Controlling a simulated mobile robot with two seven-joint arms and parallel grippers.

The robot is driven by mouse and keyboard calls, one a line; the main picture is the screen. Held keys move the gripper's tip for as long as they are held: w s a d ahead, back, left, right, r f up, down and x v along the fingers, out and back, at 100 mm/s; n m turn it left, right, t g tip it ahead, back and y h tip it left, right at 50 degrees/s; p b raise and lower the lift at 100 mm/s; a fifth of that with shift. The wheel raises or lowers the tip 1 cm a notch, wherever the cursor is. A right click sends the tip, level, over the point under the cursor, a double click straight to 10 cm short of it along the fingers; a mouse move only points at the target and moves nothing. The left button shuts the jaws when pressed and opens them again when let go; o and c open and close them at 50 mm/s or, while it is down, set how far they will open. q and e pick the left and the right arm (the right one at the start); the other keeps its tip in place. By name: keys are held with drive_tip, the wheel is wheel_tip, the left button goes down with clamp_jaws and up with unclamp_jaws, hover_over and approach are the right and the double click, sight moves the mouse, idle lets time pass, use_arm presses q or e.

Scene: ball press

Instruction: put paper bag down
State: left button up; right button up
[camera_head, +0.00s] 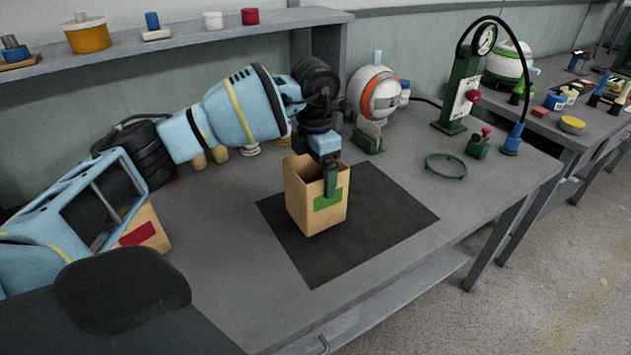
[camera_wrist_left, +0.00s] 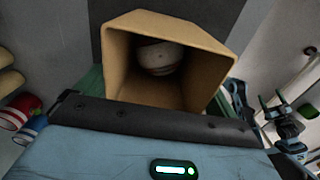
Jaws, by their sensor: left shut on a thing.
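The open-topped brown paper bag (camera_head: 305,195) with a green label is upright over the dark square mat (camera_head: 385,215). I cannot tell whether its base touches the mat. My left gripper (camera_head: 331,178) comes from above and is shut on the bag's near right side wall at the rim. In the left wrist view the bag (camera_wrist_left: 205,75) opens towards the camera, and a whitish round thing (camera_wrist_left: 160,57) shows inside it. My right gripper is not in view.
Another brown bag with a red label (camera_head: 140,232) stands at left behind my arm. A white and orange ball-shaped thing (camera_head: 377,92) is behind the mat. A green gauge stand (camera_head: 460,90) and green ring (camera_head: 445,166) are at right. The mat's front is clear.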

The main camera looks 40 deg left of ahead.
use_arm(q)
drive_tip(key=shift+w+a, duration=0.1)
drive_tip(key=shift+w, duration=0.15)
drive_tip(key=shift+f, duration=1.95)
drive_tip(key=o, duration=0.8)
drive_tip(key=shift+o, duration=0.2)
drive_tip(key=shift+r, duration=0.15)
wheel_tip(320, 180, up, 12)
